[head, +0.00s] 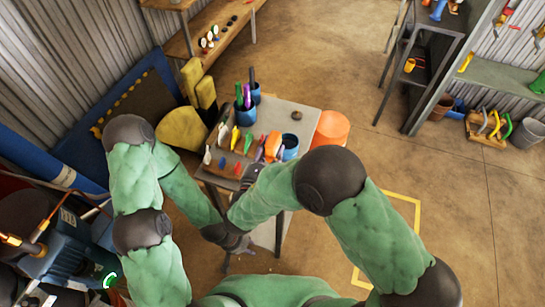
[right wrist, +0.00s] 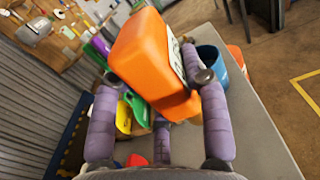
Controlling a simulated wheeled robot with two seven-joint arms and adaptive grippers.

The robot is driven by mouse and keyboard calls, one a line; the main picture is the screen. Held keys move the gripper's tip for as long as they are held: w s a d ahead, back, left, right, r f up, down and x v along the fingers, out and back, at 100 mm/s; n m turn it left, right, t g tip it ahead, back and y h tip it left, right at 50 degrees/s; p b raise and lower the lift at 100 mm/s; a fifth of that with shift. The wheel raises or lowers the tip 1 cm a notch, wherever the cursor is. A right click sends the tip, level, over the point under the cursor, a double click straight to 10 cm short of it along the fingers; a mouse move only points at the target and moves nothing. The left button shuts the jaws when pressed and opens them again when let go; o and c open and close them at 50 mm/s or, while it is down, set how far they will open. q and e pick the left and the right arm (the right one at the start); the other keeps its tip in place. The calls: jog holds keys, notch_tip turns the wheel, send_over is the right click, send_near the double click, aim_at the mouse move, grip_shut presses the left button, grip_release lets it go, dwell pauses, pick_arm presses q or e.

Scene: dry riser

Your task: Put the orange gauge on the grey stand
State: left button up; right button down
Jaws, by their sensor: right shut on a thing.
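The orange gauge (right wrist: 150,55) is a boxy block with a white printed face, tilted between the purple padded fingers of my right gripper (right wrist: 160,85). It also shows in the head view (head: 272,146), over the grey-topped table (head: 308,122). My right gripper is shut on it; its fingers are small and partly hidden by the arm in the head view. My left gripper (head: 238,246) hangs low in front of the table, away from the gauge; its jaw opening is unclear. No separate grey stand is clearly identifiable; a small dark round piece (head: 296,115) lies on the table.
The table holds blue cups (head: 290,147) and a row of coloured upright pieces (head: 235,138). An orange bucket (head: 331,130) stands at its right. A yellow chair (head: 182,130) is at its left. The table's far right part is mostly clear.

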jog(key=w+f, duration=0.1)
jog(key=w+f+b, duration=0.1)
jog(key=f, duration=0.1)
jog(key=shift+w+d+f, duration=0.15)
jog(key=shift+w+d, duration=0.05)
jog(key=shift+w, duration=0.2)
jog(key=f+b, duration=0.2)
jog(key=f, duration=0.1)
jog(key=shift+w+f, duration=0.2)
jog(key=shift+f, duration=0.1)
jog(key=shift+r, duration=0.1)
jog(key=c, duration=1.1)
grip_release()
jog(key=shift+f, duration=0.2)
jog(key=o, duration=0.5)
jog(key=shift+c, duration=0.2)
jog(key=shift+r, duration=0.1)
